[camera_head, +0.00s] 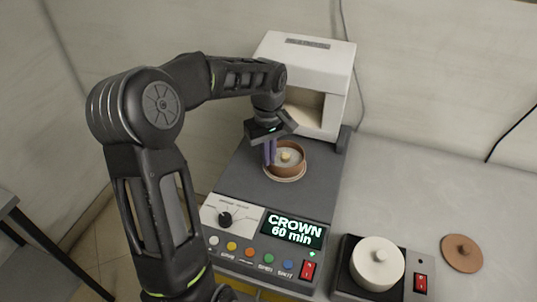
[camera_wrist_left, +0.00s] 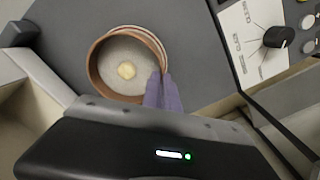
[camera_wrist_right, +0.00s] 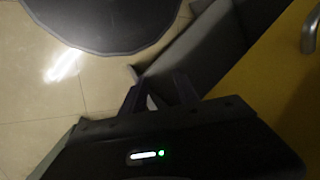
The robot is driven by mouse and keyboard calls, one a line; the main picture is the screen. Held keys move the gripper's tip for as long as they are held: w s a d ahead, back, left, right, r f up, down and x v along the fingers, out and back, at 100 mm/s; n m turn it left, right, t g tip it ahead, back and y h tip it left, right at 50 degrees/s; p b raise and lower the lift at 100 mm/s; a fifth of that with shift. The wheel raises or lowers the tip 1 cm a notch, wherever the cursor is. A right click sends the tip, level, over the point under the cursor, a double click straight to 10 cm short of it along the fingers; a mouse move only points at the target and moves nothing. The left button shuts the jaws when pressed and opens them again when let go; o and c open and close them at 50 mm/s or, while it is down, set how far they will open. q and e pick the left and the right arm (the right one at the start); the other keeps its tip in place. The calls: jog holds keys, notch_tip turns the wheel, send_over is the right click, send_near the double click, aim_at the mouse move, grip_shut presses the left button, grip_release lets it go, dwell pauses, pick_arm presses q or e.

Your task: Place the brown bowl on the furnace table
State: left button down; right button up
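The brown bowl (camera_head: 290,171) stands upright on a thin pale round plate (camera_head: 283,180) on the dark grey furnace table (camera_head: 248,182), in front of the white furnace. It holds pale material with a small cream lump. In the left wrist view the bowl (camera_wrist_left: 95,66) shows from above. My left gripper (camera_head: 270,158) is at the bowl's left side in the head view. Its purple fingers (camera_wrist_left: 163,88) are close together, one on each side of the bowl wall, and seem shut on it. My right gripper (camera_wrist_right: 158,92) is apart from the bowl, open and empty.
The white furnace (camera_head: 306,65) stands open behind the bowl. The front panel (camera_head: 262,230) has a dial, buttons and a "CROWN 60 min" display. A cream lidded pot (camera_head: 377,265) and a brown lid (camera_head: 462,253) are at the right. The grey counter behind them is clear.

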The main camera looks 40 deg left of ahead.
pick_arm(q)
jog(key=c, duration=2.1)
grip_release()
jog(key=shift+f, duration=0.15)
jog(key=o, duration=0.5)
jog(key=shift+c, duration=0.2)
notch_tip(320, 180, up, 12)
jog(key=shift+r, duration=0.2)
